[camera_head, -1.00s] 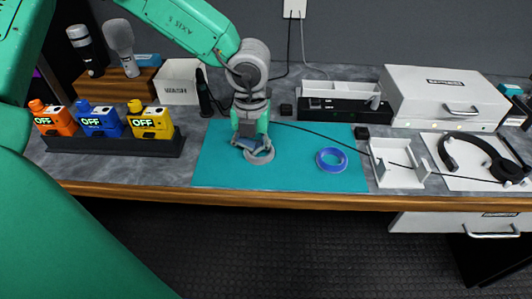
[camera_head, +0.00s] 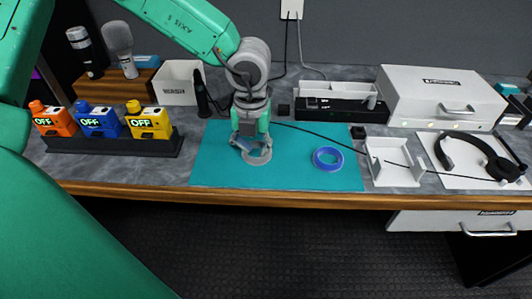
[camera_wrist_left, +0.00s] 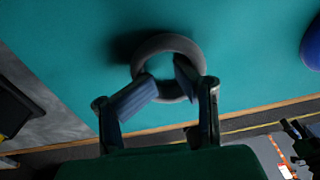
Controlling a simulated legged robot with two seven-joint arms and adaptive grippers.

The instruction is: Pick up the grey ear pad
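The grey ear pad (camera_head: 257,159) is a ring lying on the teal mat (camera_head: 212,169). My left gripper (camera_head: 251,146) is right above it, pointing down. In the left wrist view the ear pad (camera_wrist_left: 168,42) is between and behind the fingers of my left gripper (camera_wrist_left: 166,78). The fingers are apart, with the tips over the ring. They hide parts of its left and right sides, and I cannot tell whether they touch it. My right gripper is not clearly in view.
A blue ring (camera_head: 327,158) lies on the mat to the right. Further right are a white open tray (camera_head: 391,176), a thin black cable and headphones (camera_head: 481,151). On the left, orange, blue and yellow packs stand in a black rack (camera_head: 112,145). The counter's wooden edge (camera_head: 300,200) runs in front.

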